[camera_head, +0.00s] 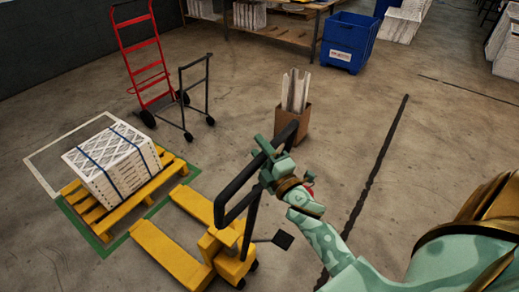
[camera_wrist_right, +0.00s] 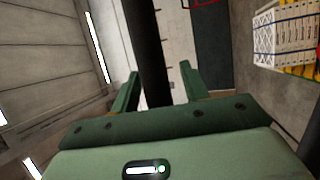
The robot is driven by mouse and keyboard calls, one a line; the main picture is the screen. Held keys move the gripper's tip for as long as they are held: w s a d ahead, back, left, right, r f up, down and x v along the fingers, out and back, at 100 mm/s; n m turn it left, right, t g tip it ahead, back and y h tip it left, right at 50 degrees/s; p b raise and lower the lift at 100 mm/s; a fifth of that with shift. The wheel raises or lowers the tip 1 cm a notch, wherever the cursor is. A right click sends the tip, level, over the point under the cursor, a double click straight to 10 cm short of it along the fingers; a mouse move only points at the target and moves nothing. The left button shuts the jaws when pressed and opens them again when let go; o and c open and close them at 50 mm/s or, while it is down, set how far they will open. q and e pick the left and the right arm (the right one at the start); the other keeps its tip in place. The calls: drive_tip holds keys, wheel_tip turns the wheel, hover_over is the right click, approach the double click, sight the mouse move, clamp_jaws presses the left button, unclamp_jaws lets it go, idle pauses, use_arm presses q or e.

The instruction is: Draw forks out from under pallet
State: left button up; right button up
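The yellow pallet jack (camera_head: 232,262) stands with both forks (camera_head: 165,254) in plain view. Their ends point toward the yellow wooden pallet (camera_head: 150,190), with a strip of floor and green marking between. The pallet carries white boxed filters (camera_head: 112,160) bound with dark straps; they also show in the right wrist view (camera_wrist_right: 285,32). My right gripper (camera_head: 264,152) is at the jack's black loop handle (camera_head: 228,205). In the right wrist view a black bar (camera_wrist_right: 149,50) runs between its two green fingers (camera_wrist_right: 160,82), with gaps on both sides. My left gripper is not in view.
A cardboard box (camera_head: 291,122) with pale boards stands behind the handle. A red hand truck (camera_head: 143,60) and a dark wheeled frame (camera_head: 195,90) stand behind the pallet. A blue bin (camera_head: 349,42) is at the back. Floor right of the cardboard box is clear.

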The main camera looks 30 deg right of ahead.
drive_tip(key=s+f+b, duration=0.3)
drive_tip(key=s, duration=1.3)
drive_tip(key=shift+a, duration=0.1)
drive_tip(key=s+a+f+m+g+b, duration=0.25)
drive_tip(key=f+m+g, duration=0.2)
drive_tip(key=f, duration=1.25)
drive_tip(key=s+a+f+m+g+b, duration=0.1)
drive_tip(key=s+a+f+m+g, duration=0.3)
drive_tip(key=f, duration=1.4)
drive_tip(key=s+d+f+m+g+b, duration=0.1)
drive_tip(key=s+d+f+m+g, duration=0.2)
drive_tip(key=s+f+g, duration=0.7)
drive_tip(key=s+f+m, duration=0.2)
drive_tip(key=s+f, duration=0.7)
drive_tip(key=s, duration=0.3)
drive_tip(key=shift+s+f+g+b, duration=0.15)
drive_tip(key=shift+f+g+b, duration=0.15)
drive_tip(key=shift+g+b, duration=0.1)
